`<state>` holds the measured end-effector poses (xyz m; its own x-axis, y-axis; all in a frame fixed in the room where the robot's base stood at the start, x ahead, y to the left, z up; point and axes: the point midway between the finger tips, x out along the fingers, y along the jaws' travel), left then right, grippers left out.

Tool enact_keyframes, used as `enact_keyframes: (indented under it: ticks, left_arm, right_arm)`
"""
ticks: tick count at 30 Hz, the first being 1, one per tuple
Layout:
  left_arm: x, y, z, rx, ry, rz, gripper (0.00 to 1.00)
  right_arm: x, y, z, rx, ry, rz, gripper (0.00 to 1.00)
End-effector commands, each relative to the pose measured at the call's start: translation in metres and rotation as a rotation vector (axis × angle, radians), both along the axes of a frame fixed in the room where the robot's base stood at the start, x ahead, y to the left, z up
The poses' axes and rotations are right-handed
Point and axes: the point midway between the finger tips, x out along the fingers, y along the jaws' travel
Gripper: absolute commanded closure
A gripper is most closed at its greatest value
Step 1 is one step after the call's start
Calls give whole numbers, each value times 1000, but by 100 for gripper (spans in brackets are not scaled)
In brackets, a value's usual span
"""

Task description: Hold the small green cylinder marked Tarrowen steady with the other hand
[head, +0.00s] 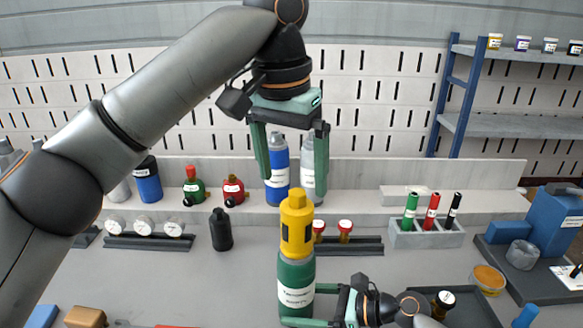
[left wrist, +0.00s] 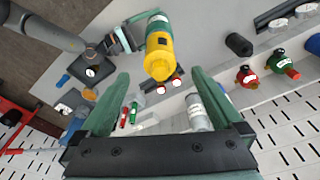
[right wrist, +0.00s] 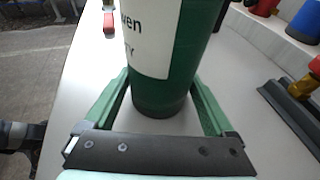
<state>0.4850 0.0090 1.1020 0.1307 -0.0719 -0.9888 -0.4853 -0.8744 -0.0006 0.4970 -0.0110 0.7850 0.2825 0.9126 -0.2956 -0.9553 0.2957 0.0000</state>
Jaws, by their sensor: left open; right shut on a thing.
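The green cylinder (head: 296,284) with a white label stands upright on the bench with a yellow cap (head: 297,222) on top. My right gripper (head: 312,321) is shut around its lower body; in the right wrist view the fingers lie on both sides of the green cylinder (right wrist: 170,85). The label is only partly readable there. My left gripper (head: 291,170) is open and empty, pointing down above the yellow cap, apart from it. In the left wrist view the yellow cap (left wrist: 160,55) shows beyond the open fingers (left wrist: 163,105).
Blue (head: 277,170) and grey (head: 307,172) cylinders stand behind the left gripper. A black bottle (head: 221,230) stands to the left. A holder (head: 427,237) with green, red and black markers stands to the right. A dark tray (head: 462,312) lies at front right.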

Motion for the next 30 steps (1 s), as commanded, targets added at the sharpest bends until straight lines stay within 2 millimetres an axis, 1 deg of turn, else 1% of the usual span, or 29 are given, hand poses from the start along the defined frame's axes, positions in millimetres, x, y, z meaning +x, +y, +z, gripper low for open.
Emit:
enact_keyframes:
  ticks: [9, 10, 12, 19, 22, 26, 30]
  left_arm:
    - [0, 0, 2, 0, 1, 0, 0]
    - [0, 0, 2, 0, 1, 0, 0]
    - [0, 0, 2, 0, 1, 0, 0]
    - [0, 0, 2, 0, 1, 0, 0]
    - [0, 0, 2, 0, 1, 0, 0]
    - [0, 0, 2, 0, 1, 0, 0]
    - [0, 0, 2, 0, 1, 0, 0]
  right_arm:
    - [0, 0, 0, 0, 0, 1, 78]
    - [0, 0, 0, 0, 0, 1, 8]
    - [0, 0, 0, 0, 0, 1, 0]
    - [0, 0, 0, 0, 0, 0, 0]
    - [-1, -6, 1, -1, 0, -1, 0]
    - [-7, -24, 6, -3, -1, -2, 0]
    - [-15, -52, 15, -4, -1, -3, 0]
